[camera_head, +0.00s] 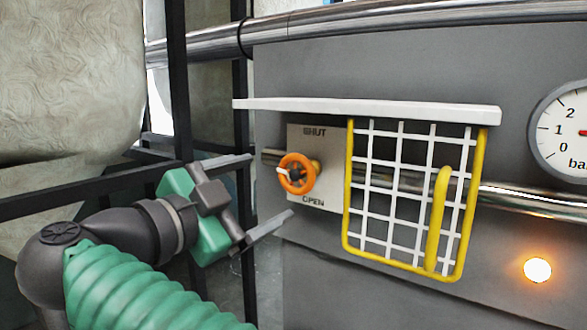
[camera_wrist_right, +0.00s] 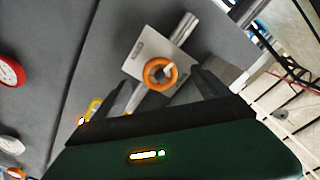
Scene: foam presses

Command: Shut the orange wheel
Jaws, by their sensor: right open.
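The orange wheel (camera_head: 297,174) sits on a pipe valve in front of a pale plate (camera_head: 334,185) marked SHUT at the top and OPEN at the bottom. A small white mark shows on the wheel's left side. My right gripper (camera_head: 270,187) is open and empty, just left of the wheel, its two fingers pointing at it, one higher and one lower. In the right wrist view the wheel (camera_wrist_right: 160,73) lies ahead between the fingers, apart from them as far as I can tell. My left gripper is out of view.
A white grid guard with a yellow frame (camera_head: 459,220) stands right of the wheel. A white ledge (camera_head: 370,108) juts out above. A gauge (camera_head: 570,130) and a lit lamp (camera_head: 537,269) are at right. Black frame bars (camera_head: 178,80) stand behind my gripper.

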